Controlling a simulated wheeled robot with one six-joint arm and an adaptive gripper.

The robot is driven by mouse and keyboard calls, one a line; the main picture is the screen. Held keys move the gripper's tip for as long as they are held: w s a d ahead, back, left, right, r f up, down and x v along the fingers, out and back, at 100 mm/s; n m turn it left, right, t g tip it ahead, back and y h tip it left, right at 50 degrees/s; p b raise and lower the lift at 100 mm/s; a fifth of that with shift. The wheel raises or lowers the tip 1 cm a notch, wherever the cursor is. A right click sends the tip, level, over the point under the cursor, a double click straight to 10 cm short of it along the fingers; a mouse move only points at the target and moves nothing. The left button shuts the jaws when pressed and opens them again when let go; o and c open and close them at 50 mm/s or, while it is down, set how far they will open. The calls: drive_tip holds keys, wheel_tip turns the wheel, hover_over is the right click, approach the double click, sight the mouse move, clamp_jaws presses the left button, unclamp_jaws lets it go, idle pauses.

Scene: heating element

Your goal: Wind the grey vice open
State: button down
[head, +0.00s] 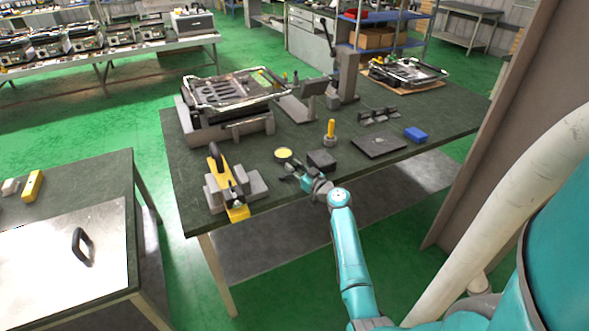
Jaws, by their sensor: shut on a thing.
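The grey vice (258,187) stands near the front left corner of the dark green workbench, with stepped grey blocks on both sides. A long yellow part (238,212) lies between its blocks, running from back to front. My gripper (287,174) is just right of the vice, at the end of my teal arm. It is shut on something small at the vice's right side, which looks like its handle. The fingers hide most of that handle. The width of the jaw gap is too small to tell.
Close around my gripper are a round yellow-topped piece (283,154) and a dark block (322,160). Behind stand a yellow-handled tool (331,131) and a large metal frame (228,90). A dark plate (379,146) and blue box (415,134) lie right. A side table (60,190) stands left.

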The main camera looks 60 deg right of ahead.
drive_tip(key=shift+w+d+f+n+t+y, duration=0.15)
drive_tip(key=shift+n+t+y, duration=0.25)
drive_tip(key=shift+y, duration=0.5)
drive_tip(key=c, duration=0.9)
unclamp_jaws()
drive_tip(key=shift+c, duration=0.2)
drive_tip(key=shift+v, duration=3.8)
